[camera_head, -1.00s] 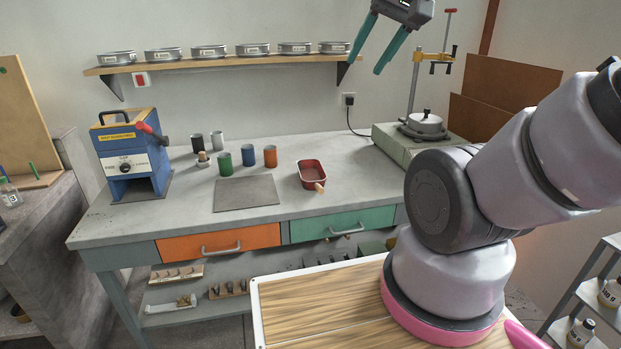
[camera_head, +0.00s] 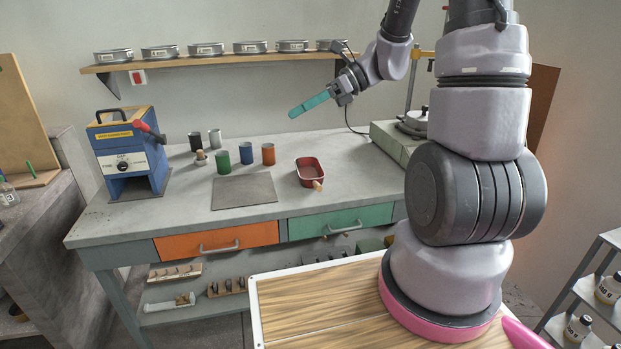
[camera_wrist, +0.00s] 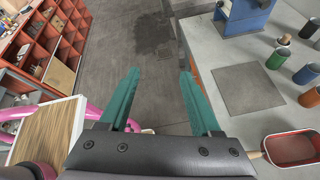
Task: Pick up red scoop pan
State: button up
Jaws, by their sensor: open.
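The red scoop pan (camera_head: 310,167) lies on the concrete bench (camera_head: 345,155), right of the orange cup, with its wooden handle pointing toward the front edge. In the wrist view the pan (camera_wrist: 290,149) shows at the lower right, partly cut off by the frame, with its handle beside my gripper's housing. My gripper (camera_head: 292,115) is above the bench, higher than the pan, its teal fingers pointing left. In the wrist view the fingers of my gripper (camera_wrist: 160,78) are apart with nothing between them, over the floor in front of the bench.
Blue (camera_head: 246,153), green (camera_head: 223,162) and orange (camera_head: 268,154) cups stand left of the pan. A flat grey plate (camera_head: 244,192) lies before them. A blue machine (camera_head: 130,155) stands at the left. A shelf (camera_head: 215,62) with several round tins runs along the wall.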

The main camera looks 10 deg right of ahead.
jog(key=w+d+f+m+t+y, duration=0.2)
jog(key=w+f+m+t+y, duration=0.15)
jog(key=w+f+m, duration=0.5)
jog(key=m+t+h, duration=0.8)
jog(key=m+t, duration=0.3)
jog(key=m, duration=1.1)
send_near(316, 184)
notch_tip(316, 184, down, 2)
jog(key=w, duration=0.3)
jog(key=shift+n, duration=0.35)
jog(key=x, duration=0.4)
jog(key=shift+w+d, duration=0.15)
jog(key=shift+d, duration=0.15)
jog(key=x, duration=0.4)
jog(key=shift+a, duration=0.2)
jog(key=shift+w+a, duration=0.2)
jog(key=shift+w, duration=0.45)
grip_shut()
